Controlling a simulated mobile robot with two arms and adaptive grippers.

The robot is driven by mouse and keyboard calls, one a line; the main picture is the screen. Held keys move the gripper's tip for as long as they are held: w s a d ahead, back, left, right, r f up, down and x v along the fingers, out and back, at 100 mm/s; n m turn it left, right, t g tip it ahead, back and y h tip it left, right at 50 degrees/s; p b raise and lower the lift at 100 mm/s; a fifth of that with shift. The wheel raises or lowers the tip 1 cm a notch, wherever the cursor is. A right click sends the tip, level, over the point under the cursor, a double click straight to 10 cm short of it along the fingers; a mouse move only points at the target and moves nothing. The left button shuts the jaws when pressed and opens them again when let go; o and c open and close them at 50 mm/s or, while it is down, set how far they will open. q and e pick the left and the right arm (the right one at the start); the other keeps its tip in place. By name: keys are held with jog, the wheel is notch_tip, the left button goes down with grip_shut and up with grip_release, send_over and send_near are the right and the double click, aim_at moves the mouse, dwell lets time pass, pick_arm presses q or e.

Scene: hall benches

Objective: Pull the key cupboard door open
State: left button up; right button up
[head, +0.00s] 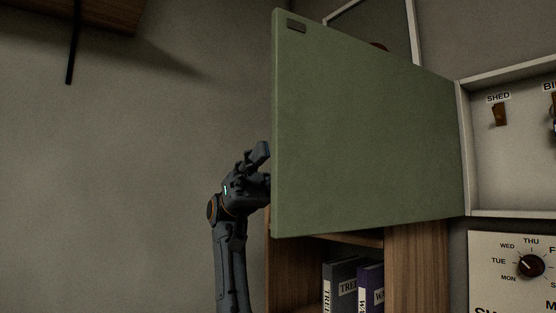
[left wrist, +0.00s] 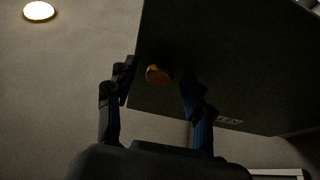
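The key cupboard door (head: 365,130) is a green panel that stands wide open, swung out from the cupboard (head: 462,150) at the right. Its inner side faces the head camera. In the left wrist view the door's dark front face (left wrist: 225,65) bears a round brass knob (left wrist: 158,74) and a small label. My left gripper (head: 259,158) is at the door's free edge, partly hidden behind the panel. In the left wrist view its two fingers are spread, one on each side of the knob, with gaps visible. My right gripper is not in view.
Inside the cupboard, a key hangs under a SHED label (head: 498,97). Below are a dial with weekday names (head: 531,265) and a wooden shelf (head: 415,265) with dark binders (head: 341,285). A wooden shelf (head: 70,15) juts out at upper left. The wall between is bare.

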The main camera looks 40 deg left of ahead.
pick_arm(q)
jog(key=v, duration=1.2)
dwell(0.6)
